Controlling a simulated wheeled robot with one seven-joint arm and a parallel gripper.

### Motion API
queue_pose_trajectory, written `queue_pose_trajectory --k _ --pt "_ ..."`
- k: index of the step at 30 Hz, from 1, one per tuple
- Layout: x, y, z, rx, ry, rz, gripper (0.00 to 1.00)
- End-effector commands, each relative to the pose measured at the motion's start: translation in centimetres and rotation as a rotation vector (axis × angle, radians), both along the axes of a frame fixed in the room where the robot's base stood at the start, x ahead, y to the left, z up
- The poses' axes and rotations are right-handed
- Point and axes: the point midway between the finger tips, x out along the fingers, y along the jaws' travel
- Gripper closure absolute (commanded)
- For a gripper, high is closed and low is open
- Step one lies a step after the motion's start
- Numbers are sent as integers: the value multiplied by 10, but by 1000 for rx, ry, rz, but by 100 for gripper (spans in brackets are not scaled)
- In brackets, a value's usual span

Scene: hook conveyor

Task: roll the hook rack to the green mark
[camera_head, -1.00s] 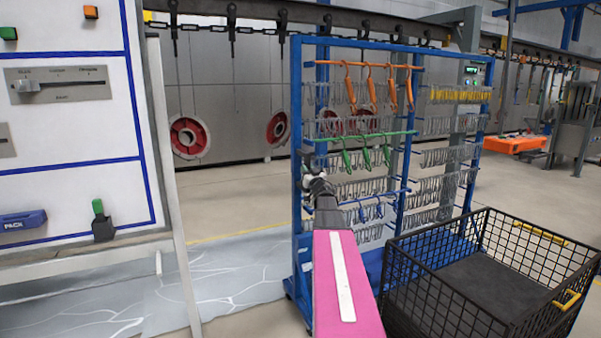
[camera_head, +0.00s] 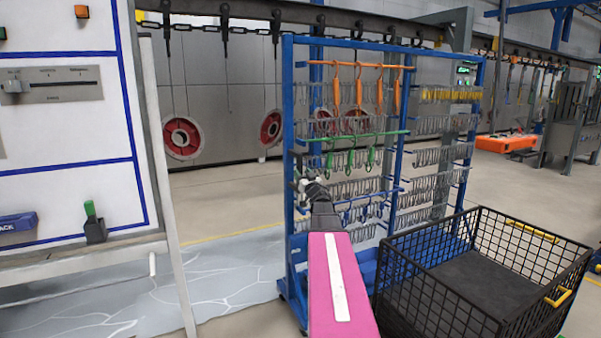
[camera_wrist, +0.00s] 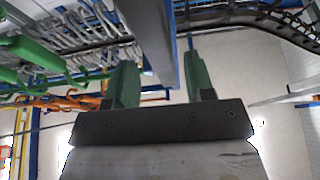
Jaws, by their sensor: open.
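The hook rack (camera_head: 288,140) is a tall blue frame with rows of grey wire hooks, standing in the middle of the head view. Orange hooks (camera_head: 358,92), green hooks (camera_head: 350,160) and a few blue ones hang on it. My gripper (camera_head: 300,183) is at the rack's left upright, partly hidden by my arm. In the wrist view its two green fingers (camera_wrist: 161,82) are apart, with a blue-grey post (camera_wrist: 148,35) between them. Whether they touch the post I cannot tell. I cannot make out a green mark on the floor.
A black wire crate (camera_head: 440,292) stands close to the rack's right front. A white panel stand (camera_head: 160,170) is on the left. An overhead rail (camera_head: 300,16) with hooks runs behind. Floor between stand and rack is open, with a grey patterned area (camera_head: 215,270).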

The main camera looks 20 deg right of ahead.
Motion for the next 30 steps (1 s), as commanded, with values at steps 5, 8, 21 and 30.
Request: queue_pose_trajectory --k 5,8,21,30 --pt "-35 0 -13 0 1 -1 51" --pt "-53 0 -20 0 1 -1 51" --pt "-73 -2 -30 0 -1 1 51" --pt "-72 -2 -30 1 1 -1 51"
